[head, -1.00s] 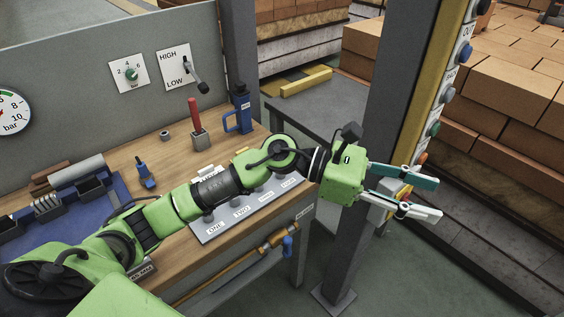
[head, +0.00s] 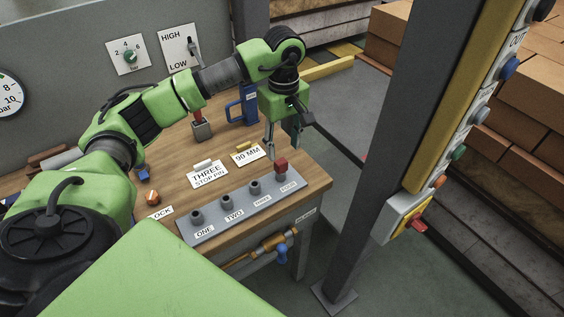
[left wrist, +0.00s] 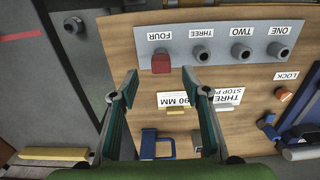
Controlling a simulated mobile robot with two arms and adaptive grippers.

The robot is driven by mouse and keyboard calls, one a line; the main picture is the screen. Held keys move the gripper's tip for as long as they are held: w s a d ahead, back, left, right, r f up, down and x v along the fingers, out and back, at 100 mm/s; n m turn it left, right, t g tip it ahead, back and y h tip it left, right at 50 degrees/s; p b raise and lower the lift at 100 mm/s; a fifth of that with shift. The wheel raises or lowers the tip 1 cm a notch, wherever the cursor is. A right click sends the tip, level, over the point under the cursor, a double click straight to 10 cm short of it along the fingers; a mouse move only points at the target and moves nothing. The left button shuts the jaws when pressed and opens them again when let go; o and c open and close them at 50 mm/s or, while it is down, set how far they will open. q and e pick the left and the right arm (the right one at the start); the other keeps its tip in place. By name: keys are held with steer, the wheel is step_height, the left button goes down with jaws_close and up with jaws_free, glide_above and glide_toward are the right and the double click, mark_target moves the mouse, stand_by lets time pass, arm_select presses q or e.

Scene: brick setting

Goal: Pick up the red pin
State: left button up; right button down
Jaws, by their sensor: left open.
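The red pin (head: 281,166) stands at the FOUR position of the grey plate (head: 235,222), at its far right end; only its blocky red head shows clearly. My left gripper (head: 284,150) points down just above and behind it, open and empty. In the left wrist view the red head (left wrist: 160,63) appears between and just beyond the spread fingertips (left wrist: 160,80), with no contact visible. My right gripper is out of view.
Grey posts ONE, TWO and THREE (head: 254,188) stand along the plate. Label cards (head: 208,175) lie behind it. A second red-topped item in a grey block (head: 202,130) and a blue tool (head: 250,104) stand further back. A button post (head: 390,140) rises at right.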

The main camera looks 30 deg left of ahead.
mark_target(281, 161)
arm_select(q)
step_height(281, 161, down, 3)
steer(key=shift+w, duration=0.15)
steer(key=f+p, duration=0.2)
steer(key=f, duration=0.1)
steer(key=shift+a, duration=0.3)
step_height(281, 161, down, 2)
steer(key=shift+a+f+p, duration=0.1)
steer(key=shift+f+p, duration=0.1)
steer(key=shift+p, duration=0.3)
steer(key=shift+f, duration=0.45)
steer(key=shift+c, duration=0.4)
steer(key=c, duration=1.1)
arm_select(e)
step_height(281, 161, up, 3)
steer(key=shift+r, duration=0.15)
